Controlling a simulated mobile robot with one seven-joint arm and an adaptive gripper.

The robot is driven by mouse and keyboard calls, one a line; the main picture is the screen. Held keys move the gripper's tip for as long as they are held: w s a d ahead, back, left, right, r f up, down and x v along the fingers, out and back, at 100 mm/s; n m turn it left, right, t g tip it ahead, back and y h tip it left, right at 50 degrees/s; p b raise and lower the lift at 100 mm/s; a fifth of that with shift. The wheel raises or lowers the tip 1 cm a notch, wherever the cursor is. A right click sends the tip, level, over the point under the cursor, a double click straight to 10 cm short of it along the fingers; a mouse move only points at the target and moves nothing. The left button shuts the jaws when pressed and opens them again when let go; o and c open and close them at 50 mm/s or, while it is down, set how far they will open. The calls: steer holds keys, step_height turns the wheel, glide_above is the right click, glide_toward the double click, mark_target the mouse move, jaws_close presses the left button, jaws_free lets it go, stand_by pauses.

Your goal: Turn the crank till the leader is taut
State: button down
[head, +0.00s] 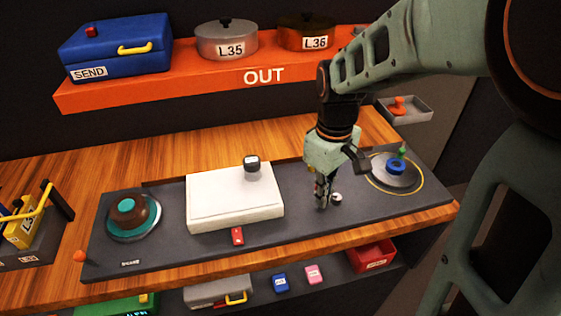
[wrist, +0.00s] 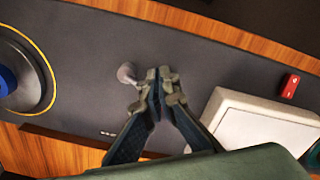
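My gripper (head: 322,197) points down over the dark panel, between the white box and the round disc. Its fingertips (wrist: 160,88) are together in the wrist view with nothing seen between them. A small silver knob (head: 336,199) is just beside the fingers, apart from them in the wrist view (wrist: 127,73). At the panel's right, a grey disc (head: 385,180) with a blue hub (head: 396,166) and a small green knob (head: 402,150) sits inside a yellow ring. The disc is partly cut off in the wrist view (wrist: 20,88). I cannot make out a leader or its tension.
A white box (head: 232,203) with a dark-topped knob (head: 252,165) stands mid-panel, a red piece (head: 237,236) before it. A brown and teal round part (head: 131,212) is at left. An orange shelf (head: 180,90) hangs behind.

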steer(key=shift+w+a, duration=0.2)
steer(key=shift+w, duration=0.05)
steer(key=shift+w+a, duration=0.15)
steer(key=shift+w, duration=0.1)
steer(key=shift+w+a+p, duration=0.1)
steer(key=shift+w+p, duration=0.25)
steer(key=shift+w, duration=0.15)
steer(key=shift+w, duration=0.4)
steer(key=shift+w+p, duration=0.3)
steer(key=shift+w, duration=0.2)
